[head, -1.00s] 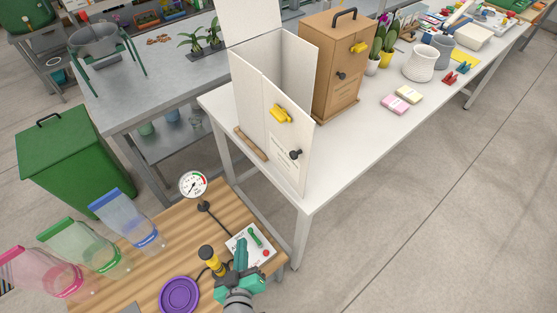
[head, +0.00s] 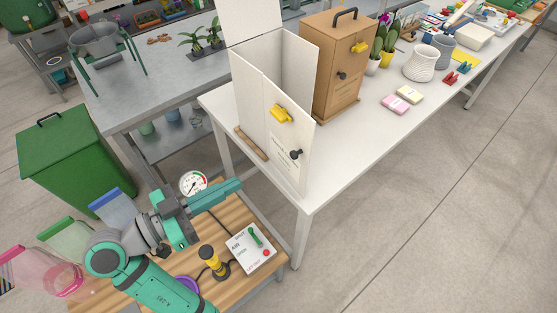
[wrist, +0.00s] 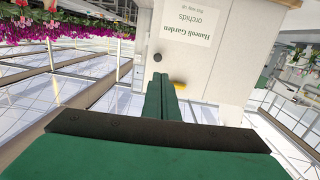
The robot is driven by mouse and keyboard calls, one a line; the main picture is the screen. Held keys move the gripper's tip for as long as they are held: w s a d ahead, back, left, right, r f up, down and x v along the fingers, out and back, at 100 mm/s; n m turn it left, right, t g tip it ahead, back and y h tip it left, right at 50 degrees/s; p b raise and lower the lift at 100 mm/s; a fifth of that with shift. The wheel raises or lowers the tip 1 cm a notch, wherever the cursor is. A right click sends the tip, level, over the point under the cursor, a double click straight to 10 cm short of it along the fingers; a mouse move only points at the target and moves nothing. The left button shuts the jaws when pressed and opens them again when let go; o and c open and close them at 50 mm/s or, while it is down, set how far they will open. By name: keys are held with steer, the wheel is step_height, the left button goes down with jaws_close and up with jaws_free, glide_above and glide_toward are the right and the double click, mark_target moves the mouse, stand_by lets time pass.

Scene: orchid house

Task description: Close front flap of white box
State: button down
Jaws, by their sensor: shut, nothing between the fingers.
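The white box (head: 283,133) stands at the near end of the white table, open at the top. A pale panel (head: 250,20) stands upright at its back left edge. I cannot tell for sure which panel is the front flap. In the wrist view the box face (wrist: 188,55) shows upside-down print, with the knob and latch near my fingertips. My gripper (head: 238,184) is shut and empty, pointing right, apart from the box in the head view.
A brown handled box (head: 331,70) stands right behind the white box. A green bin (head: 60,150) stands left. Floor at right is clear.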

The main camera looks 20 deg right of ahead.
glide_toward(291, 155)
steer(key=x, duration=0.6)
steer(key=shift+d, duration=0.2)
stand_by(0.4)
